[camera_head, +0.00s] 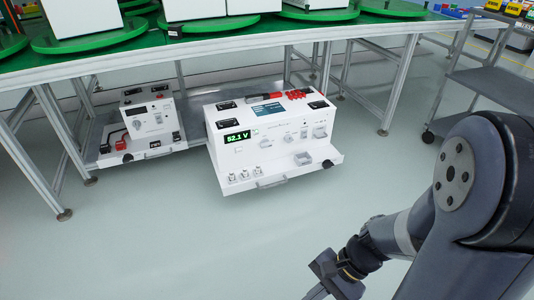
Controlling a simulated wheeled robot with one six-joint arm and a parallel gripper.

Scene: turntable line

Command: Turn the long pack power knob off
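The long pack (270,155) is the larger white box at the middle, under the green-topped bench. Its green display (237,136) is lit and reads 52.1 V. Several small knobs and fittings sit on its front face, among them a large pale one (320,132) at the right. They are too small to tell which is the power knob or how it is turned. My gripper (315,293) is at the bottom edge, well in front of and below the pack, touching nothing visible. Its fingertips are cut off by the frame, so its opening is hidden.
A smaller white pack (150,120) with a dark display stands left of the long pack. The green-topped bench (200,45) overhangs both, with metal legs (50,150) around them. A grey cart (490,85) stands at the right. The floor (150,240) in front is clear.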

